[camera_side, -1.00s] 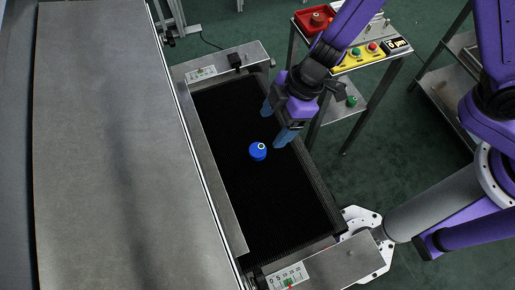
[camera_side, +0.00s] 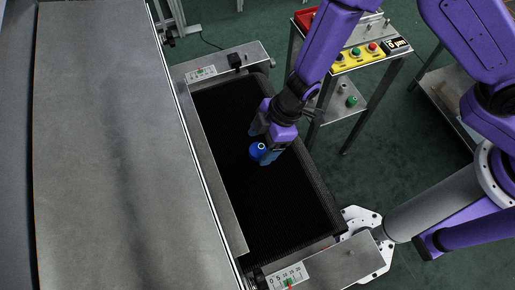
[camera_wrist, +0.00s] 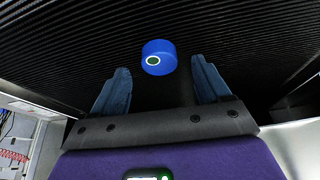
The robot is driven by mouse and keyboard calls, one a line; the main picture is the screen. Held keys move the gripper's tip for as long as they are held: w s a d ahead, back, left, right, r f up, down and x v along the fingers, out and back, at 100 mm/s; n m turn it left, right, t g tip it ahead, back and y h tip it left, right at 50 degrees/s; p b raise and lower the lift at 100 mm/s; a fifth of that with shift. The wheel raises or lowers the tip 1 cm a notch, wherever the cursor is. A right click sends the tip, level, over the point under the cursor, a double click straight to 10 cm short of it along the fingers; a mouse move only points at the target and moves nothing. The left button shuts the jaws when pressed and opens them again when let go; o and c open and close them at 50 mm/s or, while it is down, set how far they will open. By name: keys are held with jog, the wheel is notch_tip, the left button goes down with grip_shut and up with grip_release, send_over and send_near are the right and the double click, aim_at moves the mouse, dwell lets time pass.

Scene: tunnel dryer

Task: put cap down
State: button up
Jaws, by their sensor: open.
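The blue cap (camera_side: 257,150) sits on the black conveyor belt (camera_side: 265,205), near its middle. It has a pale ring with a dark centre on its face. It also shows in the wrist view (camera_wrist: 159,57), just beyond the fingertips and roughly centred between them. My gripper (camera_side: 262,144) is low over the belt with its blue fingers spread, right beside the cap, and partly covers it in the side view. In the wrist view both fingers (camera_wrist: 160,85) stand apart with empty space between them. Whether a finger touches the cap I cannot tell.
A long grey metal cover (camera_side: 100,150) runs along the left of the belt. Metal plates with scales close the belt's far end (camera_side: 215,67) and near end (camera_side: 320,268). A stand with a yellow button panel (camera_side: 358,56) is at the back right. The belt around the cap is clear.

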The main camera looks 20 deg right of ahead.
jog(key=shift+x, duration=1.05)
jog(key=c, duration=1.3)
jog(key=shift+o, duration=0.2)
jog(key=shift+r, duration=0.2)
jog(key=shift+r, duration=1.45)
jog(key=s+d+r, duration=0.8)
jog(key=d+r, duration=0.1)
jog(key=d, duration=0.2)
jog(key=shift+s+r, duration=0.25)
jog(key=shift+r, duration=0.1)
